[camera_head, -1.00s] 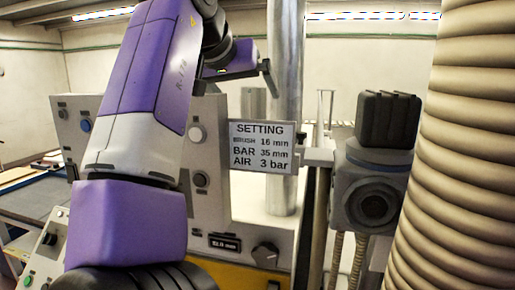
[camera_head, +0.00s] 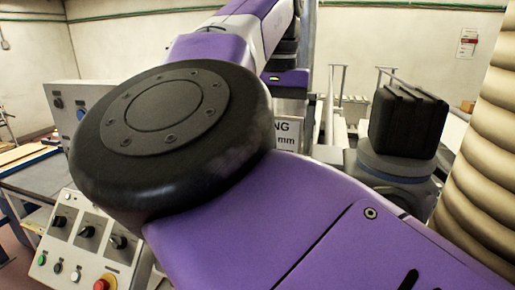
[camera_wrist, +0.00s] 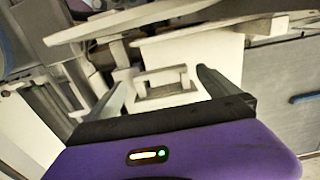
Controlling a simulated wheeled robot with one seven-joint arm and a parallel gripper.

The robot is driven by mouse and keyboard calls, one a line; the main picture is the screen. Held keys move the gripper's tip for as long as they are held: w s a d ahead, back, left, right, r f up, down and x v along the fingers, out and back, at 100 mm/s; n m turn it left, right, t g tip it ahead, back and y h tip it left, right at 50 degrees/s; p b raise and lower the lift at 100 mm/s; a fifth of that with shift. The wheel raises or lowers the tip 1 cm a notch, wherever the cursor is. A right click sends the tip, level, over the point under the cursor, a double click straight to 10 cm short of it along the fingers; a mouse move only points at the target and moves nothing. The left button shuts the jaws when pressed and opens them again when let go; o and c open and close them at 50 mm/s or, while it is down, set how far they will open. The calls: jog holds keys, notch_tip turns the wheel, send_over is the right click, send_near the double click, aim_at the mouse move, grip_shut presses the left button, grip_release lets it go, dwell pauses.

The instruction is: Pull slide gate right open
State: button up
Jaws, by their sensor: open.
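In the wrist view, my gripper (camera_wrist: 163,76) is open, with one dark finger at each side. A pale bracket-like handle (camera_wrist: 165,77) on a light block shows between and beyond the fingers. I cannot tell for sure that it belongs to the right slide gate, nor how far it is from the fingertips. No contact shows. In the head view, my own purple arm crosses the middle and hides most of the machine; the fingers cannot be made out there. Thin upright metal frames (camera_head: 336,92) stand behind the arm.
A black ribbed block on a grey motor unit (camera_head: 408,125) and a thick beige hose (camera_head: 482,150) stand at the right. A control panel (camera_head: 82,240) with knobs and a red button is at lower left. The setting sign (camera_head: 288,138) is mostly covered by my arm.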

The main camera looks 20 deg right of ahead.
jog(key=shift+f, duration=1.45)
jog(key=shift+c, duration=0.4)
